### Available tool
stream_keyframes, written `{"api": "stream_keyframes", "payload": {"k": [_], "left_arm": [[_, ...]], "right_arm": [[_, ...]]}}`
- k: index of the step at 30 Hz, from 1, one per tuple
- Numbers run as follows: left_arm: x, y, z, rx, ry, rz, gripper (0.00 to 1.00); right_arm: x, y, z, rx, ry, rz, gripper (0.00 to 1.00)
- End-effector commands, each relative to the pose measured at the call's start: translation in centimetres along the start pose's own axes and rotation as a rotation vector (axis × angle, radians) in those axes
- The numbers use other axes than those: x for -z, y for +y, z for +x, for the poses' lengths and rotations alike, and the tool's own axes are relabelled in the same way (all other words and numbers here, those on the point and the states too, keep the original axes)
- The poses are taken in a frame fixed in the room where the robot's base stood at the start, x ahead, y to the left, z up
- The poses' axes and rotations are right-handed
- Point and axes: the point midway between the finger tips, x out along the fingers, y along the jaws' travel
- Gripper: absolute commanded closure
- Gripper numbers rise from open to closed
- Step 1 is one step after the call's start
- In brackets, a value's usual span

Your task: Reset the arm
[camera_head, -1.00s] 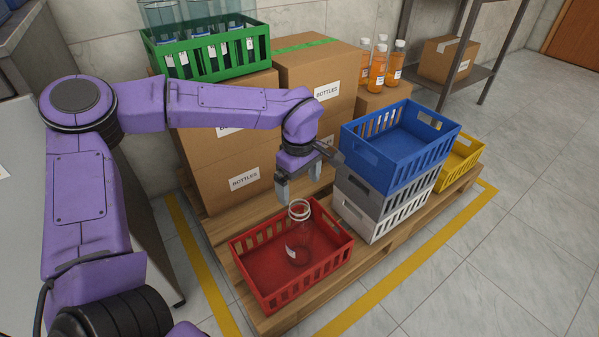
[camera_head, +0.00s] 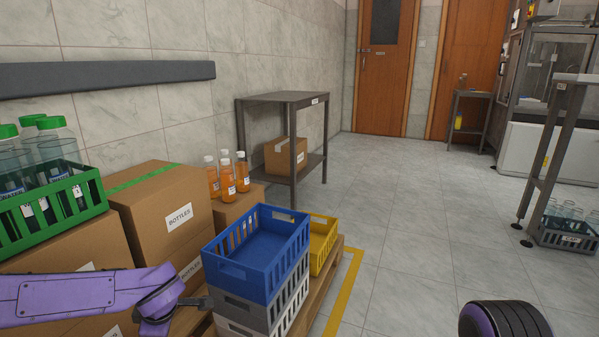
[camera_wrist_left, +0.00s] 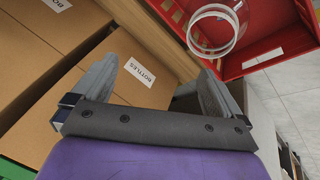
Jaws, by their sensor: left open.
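My left gripper (camera_wrist_left: 158,70) shows in the left wrist view with its two grey fingers spread wide and nothing between them. A clear empty bottle (camera_wrist_left: 217,30) with a round mouth is beyond the right finger, apart from it, in the red crate (camera_wrist_left: 262,52). In the head view, my purple left forearm and wrist reach in from the lower left, in front of the cardboard boxes. The left fingertips, the red crate and its bottle are outside the head view. My right gripper is in neither view.
A stack topped by a blue crate (camera_head: 243,272) stands just right of my left wrist, with a yellow crate (camera_head: 319,262) behind. Bottle boxes (camera_head: 150,222) and a green crate (camera_head: 88,205) stand left. A grey shelf (camera_head: 285,98) is behind; open floor lies right.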

Motion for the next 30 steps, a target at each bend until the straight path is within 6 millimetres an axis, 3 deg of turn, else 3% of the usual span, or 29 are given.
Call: {"api": "stream_keyframes", "payload": {"k": [1, 5, 8, 14, 19, 21, 24, 30], "left_arm": [[0.3, 0.0, -1.2, -0.049, 0.06, 0.028, 0.0], [0.2, -1.8, -1.4, -0.18, 0.151, 0.134, 0.0], [0.0, -4.4, -2.5, -0.245, 0.161, 0.265, 0.0], [0.9, -12.9, -7.2, -0.246, 0.067, 0.631, 0.0], [4.5, -20.5, -13.2, -0.134, -0.015, 0.968, 0.0], [6.2, -22.5, -15.2, -0.082, -0.02, 1.055, 0.0], [7.4, -24.0, -16.7, -0.039, -0.018, 1.116, 0.0], [7.5, -24.4, -17.0, -0.031, -0.021, 1.128, 0.0]], "right_arm": [[1.2, 0.2, -2.9, 0.0, 0.001, 0.0, 1.0], [3.2, 0.6, -7.5, 0.0, 0.004, -0.001, 1.0], [4.9, 1.0, -11.4, 0.0, 0.005, -0.002, 1.0], [8.7, 1.8, -20.6, 0.0, 0.008, -0.003, 1.0], [11.8, 2.5, -28.0, -0.001, 0.01, -0.004, 1.0], [12.7, 2.6, -30.2, -0.001, 0.01, -0.004, 1.0], [13.4, 2.8, -31.9, -0.002, 0.01, -0.004, 1.0], [13.5, 2.9, -32.3, -0.002, 0.01, -0.004, 1.0]]}}
